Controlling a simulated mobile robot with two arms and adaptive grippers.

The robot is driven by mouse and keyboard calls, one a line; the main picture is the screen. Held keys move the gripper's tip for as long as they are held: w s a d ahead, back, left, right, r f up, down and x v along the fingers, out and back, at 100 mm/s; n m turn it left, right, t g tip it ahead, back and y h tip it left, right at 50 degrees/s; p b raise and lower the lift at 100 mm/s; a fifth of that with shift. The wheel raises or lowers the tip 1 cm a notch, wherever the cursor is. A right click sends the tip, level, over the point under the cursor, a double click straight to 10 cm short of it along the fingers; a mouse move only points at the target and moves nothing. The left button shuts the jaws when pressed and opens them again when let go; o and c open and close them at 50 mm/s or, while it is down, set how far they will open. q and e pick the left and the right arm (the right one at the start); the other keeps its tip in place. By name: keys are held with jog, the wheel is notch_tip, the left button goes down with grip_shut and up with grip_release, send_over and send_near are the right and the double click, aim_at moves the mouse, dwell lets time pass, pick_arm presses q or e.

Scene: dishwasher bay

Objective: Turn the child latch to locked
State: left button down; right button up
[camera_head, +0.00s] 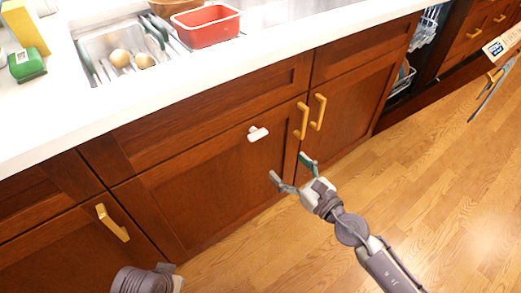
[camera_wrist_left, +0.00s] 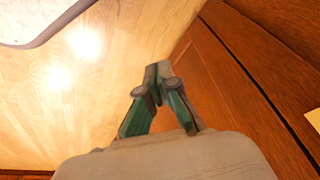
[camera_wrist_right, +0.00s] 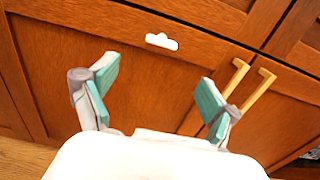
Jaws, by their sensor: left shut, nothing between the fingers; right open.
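The child latch (camera_head: 258,133) is a small white piece on the front of the brown cabinet door under the sink. It also shows in the right wrist view (camera_wrist_right: 161,42), at the upper middle, with a wide bar and a short raised part. My right gripper (camera_head: 290,168) is open and empty, in front of the door, below and right of the latch in the head view. In the right wrist view its two green-padded fingers (camera_wrist_right: 158,78) are spread, apart from the latch. My left gripper (camera_wrist_left: 158,73) is shut and empty, with wood floor and cabinet front behind it.
Two yellow handles (camera_head: 302,120) (camera_head: 318,112) stand out from the doors right of the latch. Another handle (camera_head: 112,223) is at lower left. The counter above holds a red tub (camera_head: 207,27) and a green item (camera_head: 27,64). An open dishwasher (camera_head: 420,45) is at upper right.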

aim_at(258, 137)
pick_arm(q)
jog(key=shift+b+v, duration=0.4)
jog(key=shift+v, duration=1.1)
pick_arm(e)
jog(key=shift+x, duration=6.8)
pick_arm(q)
jog(key=shift+w, duration=0.15)
pick_arm(e)
jog(key=shift+d, duration=0.1)
jog(key=c, duration=1.2)
